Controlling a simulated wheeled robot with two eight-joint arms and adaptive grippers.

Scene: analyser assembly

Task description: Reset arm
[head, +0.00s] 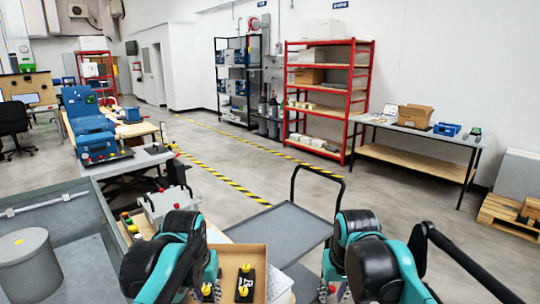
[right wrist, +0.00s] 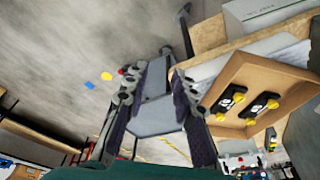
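My left arm comes in at the bottom of the head view. Its gripper (head: 211,277) is mostly hidden behind my own arm, close to the left side of a shallow cardboard box (head: 257,251), and I cannot see its fingers clearly. My right gripper (head: 331,288) is at the bottom right of the head view, partly hidden by its arm. In the right wrist view the right gripper (right wrist: 159,70) has its two dark fingers spread apart. Nothing is held between them. The cardboard box (right wrist: 284,67) lies to the right of the fingers, apart from them.
The box holds black parts with yellow knobs (right wrist: 232,98). A grey cart (head: 283,228) with a dark handle stands ahead. A grey bin area with a round canister (head: 27,262) is at the left. A red shelf (head: 328,90) and side table (head: 425,134) stand farther back. Open floor lies between.

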